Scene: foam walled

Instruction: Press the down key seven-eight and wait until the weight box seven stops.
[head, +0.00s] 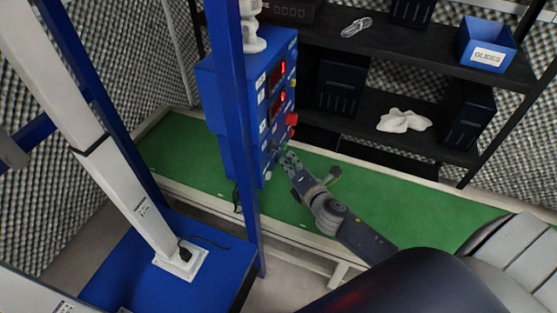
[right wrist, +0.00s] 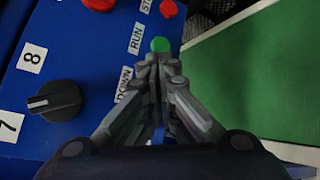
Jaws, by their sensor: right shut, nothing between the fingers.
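The blue control box (head: 262,130) hangs on a blue post in the head view, with red lit displays (head: 278,68) on its panel. My right gripper (head: 287,158) is shut and empty close to the lower panel. In the right wrist view its closed fingertips (right wrist: 160,62) lie just below a green button (right wrist: 160,44) beside the RUN label (right wrist: 136,39). The DOWN label (right wrist: 124,84) is left of the fingers, which hide the key beside it. I cannot tell whether they touch it. A black knob (right wrist: 55,101) sits by labels 7 and 8. I cannot identify weight box seven. My left gripper is not in view.
A red button (head: 291,118) sits above my right gripper on the panel. A green-topped bench (head: 400,200) runs behind the arm. A blue base (head: 150,270) stands at lower left.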

